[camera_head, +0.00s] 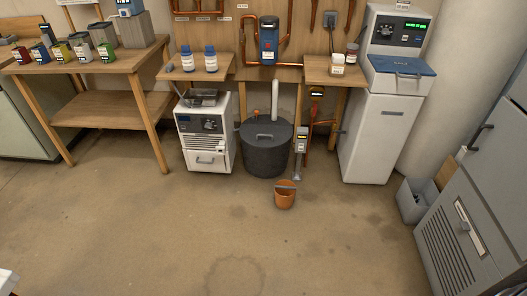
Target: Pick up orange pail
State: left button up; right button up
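The orange pail (285,199) stands upright on the brown floor near the middle of the view, in front of the dark round bin. A grey band, perhaps its handle or something in it, shows across its top; I cannot tell which. A small pale piece at the bottom left edge is too cut off to identify. Neither of my grippers can be made out, and nothing is seen touching the pail.
Behind the pail stand a dark lidded bin (266,150), a white cabinet unit (207,158) and a tall white machine (374,139). A wooden table (118,64) is at left. A grey box (411,205) and grey cabinet (462,240) stand at right. The front floor is clear.

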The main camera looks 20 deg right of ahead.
aim_at(285, 195)
jog(key=i+z, duration=0.25)
jog(key=i, duration=0.2)
jog(key=i+j+z, duration=0.2)
jog(key=i, duration=0.25)
jog(key=i+j+z, duration=0.25)
jog(key=i, duration=0.2)
jog(key=i+j+z, duration=0.25)
jog(key=i+j, duration=0.05)
jog(key=i, duration=0.1)
